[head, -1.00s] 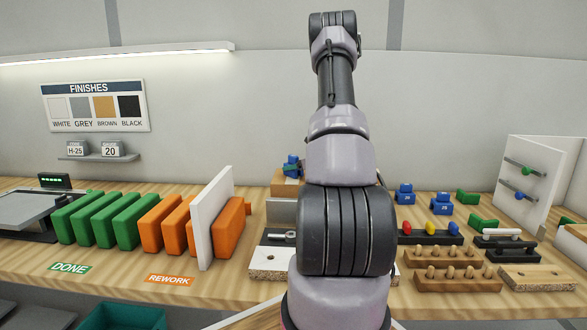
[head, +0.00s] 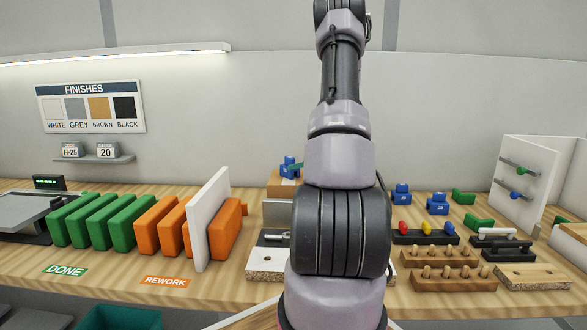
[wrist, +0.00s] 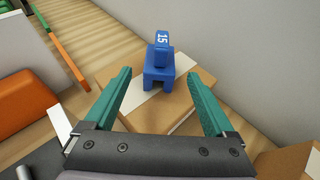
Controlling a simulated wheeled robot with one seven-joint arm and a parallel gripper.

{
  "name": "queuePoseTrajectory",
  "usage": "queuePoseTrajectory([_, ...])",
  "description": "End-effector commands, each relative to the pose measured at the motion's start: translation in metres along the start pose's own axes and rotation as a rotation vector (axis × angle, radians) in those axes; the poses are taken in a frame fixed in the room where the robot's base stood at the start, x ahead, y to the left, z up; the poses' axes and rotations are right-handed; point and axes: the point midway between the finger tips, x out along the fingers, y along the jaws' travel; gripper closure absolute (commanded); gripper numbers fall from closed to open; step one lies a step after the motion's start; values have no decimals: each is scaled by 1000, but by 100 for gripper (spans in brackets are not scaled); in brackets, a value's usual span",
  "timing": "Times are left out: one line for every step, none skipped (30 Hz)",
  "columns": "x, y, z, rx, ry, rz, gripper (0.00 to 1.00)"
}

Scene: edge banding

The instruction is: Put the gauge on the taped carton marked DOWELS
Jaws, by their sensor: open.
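A blue gauge marked 15 (wrist: 158,68) stands upright on a brown carton with a pale strip of tape (wrist: 185,100) in the wrist view. No DOWELS lettering is readable on the carton. My gripper (wrist: 160,78) is open, with one teal finger on each side of the gauge and a visible gap to it on both sides. In the head view the gauge (head: 288,168) shows on top of the carton (head: 281,187) at the back of the bench. My arm hides most of the gripper and part of the carton there.
Two more blue gauges (head: 402,194) (head: 437,204) stand on the bench at right. A rack of orange (head: 148,228) and green panels (head: 95,222), with a white board (head: 207,222), stands left of the carton. The wall is close behind the carton.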

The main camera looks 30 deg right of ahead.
Motion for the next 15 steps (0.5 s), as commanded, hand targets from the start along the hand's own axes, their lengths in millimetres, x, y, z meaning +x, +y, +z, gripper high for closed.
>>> queuePoseTrajectory([-11,-1,0,0,0,-4,11])
queuePoseTrajectory([-16,0,0,0,0,-2,11])
queuePoseTrajectory([-23,0,1,0,-1,-2,11])
queuePoseTrajectory([-27,0,1,0,-1,-2,11])
queuePoseTrajectory([-31,0,0,0,0,-1,11])
queuePoseTrajectory([-36,0,0,0,0,-2,11])
queuePoseTrajectory([-38,0,0,0,0,-2,11])
queuePoseTrajectory([-41,0,0,-1,0,-2,11])
queuePoseTrajectory([-43,1,1,-3,0,1,11])
queuePoseTrajectory([-44,2,2,-8,0,6,11])
queuePoseTrajectory([-44,5,5,-16,-1,13,11])
queuePoseTrajectory([-45,12,11,-34,0,29,11])
queuePoseTrajectory([-45,19,16,-54,0,47,11])
queuePoseTrajectory([-44,28,23,-78,1,69,11])
queuePoseTrajectory([-45,43,34,-120,2,104,11])
